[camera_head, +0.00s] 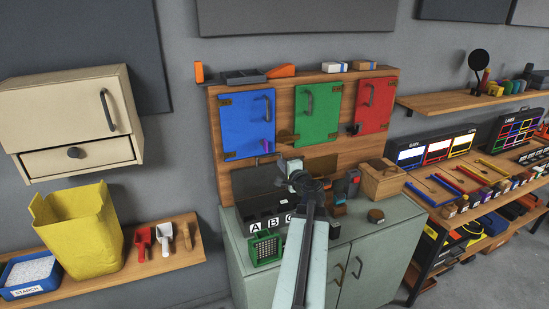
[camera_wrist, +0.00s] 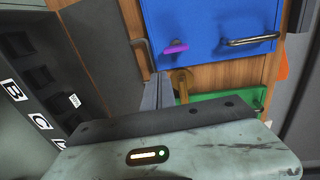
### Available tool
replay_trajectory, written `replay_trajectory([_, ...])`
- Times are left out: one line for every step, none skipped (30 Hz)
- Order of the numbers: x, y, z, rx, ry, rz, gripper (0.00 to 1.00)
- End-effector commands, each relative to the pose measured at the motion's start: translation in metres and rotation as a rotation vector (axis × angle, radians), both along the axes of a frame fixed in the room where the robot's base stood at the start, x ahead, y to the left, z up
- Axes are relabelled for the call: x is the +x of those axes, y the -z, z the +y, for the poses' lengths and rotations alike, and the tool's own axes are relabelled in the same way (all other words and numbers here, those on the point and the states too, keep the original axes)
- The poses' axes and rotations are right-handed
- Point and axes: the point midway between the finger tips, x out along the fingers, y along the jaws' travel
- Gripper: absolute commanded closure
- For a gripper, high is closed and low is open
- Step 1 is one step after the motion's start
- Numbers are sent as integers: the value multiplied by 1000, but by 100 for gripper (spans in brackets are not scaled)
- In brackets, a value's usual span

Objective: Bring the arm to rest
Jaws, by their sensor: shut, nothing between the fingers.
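My arm reaches up from the bottom middle of the head view, over the front of the pale green cabinet (camera_head: 380,237). My gripper (camera_head: 283,160) is at its far end, in front of the wooden back panel and below the blue door (camera_head: 247,124). In the wrist view its grey fingers (camera_wrist: 158,92) are together with nothing between them. The blue door also shows in the wrist view (camera_wrist: 205,25), above the fingers, with a purple knob (camera_wrist: 175,47) and a metal handle. Whether the fingers touch the panel I cannot tell.
Green (camera_head: 318,113) and red (camera_head: 375,104) doors look shut on the panel. A black lettered organizer (camera_head: 268,224), a green basket (camera_head: 265,248) and a wooden box (camera_head: 381,179) stand on the cabinet around my arm. A yellow bin (camera_head: 78,232) is on the left shelf.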

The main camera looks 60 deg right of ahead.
Motion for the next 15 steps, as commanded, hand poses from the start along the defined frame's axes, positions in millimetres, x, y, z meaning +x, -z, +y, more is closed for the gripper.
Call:
replay_trajectory([-7,-4,7,0,0,0,100])
replay_trajectory([-9,-5,9,0,-1,0,100])
replay_trajectory([-11,-5,11,0,-2,0,100])
replay_trajectory([-13,-5,12,0,-2,0,100])
replay_trajectory([-14,-6,13,0,-3,0,100])
replay_trajectory([-14,-6,13,0,-3,0,100])
replay_trajectory([-15,-6,14,0,-4,0,100])
replay_trajectory([-14,-6,14,0,-4,0,100])
replay_trajectory([-14,-5,14,0,-4,0,100])
replay_trajectory([-14,-5,14,0,-4,0,100])
replay_trajectory([-14,-5,14,1,-5,0,100])
replay_trajectory([-14,-5,14,1,-5,0,100])
replay_trajectory([-14,-5,14,1,-5,0,100])
replay_trajectory([-14,-5,14,1,-5,0,100])
replay_trajectory([-13,-5,14,1,-6,0,100])
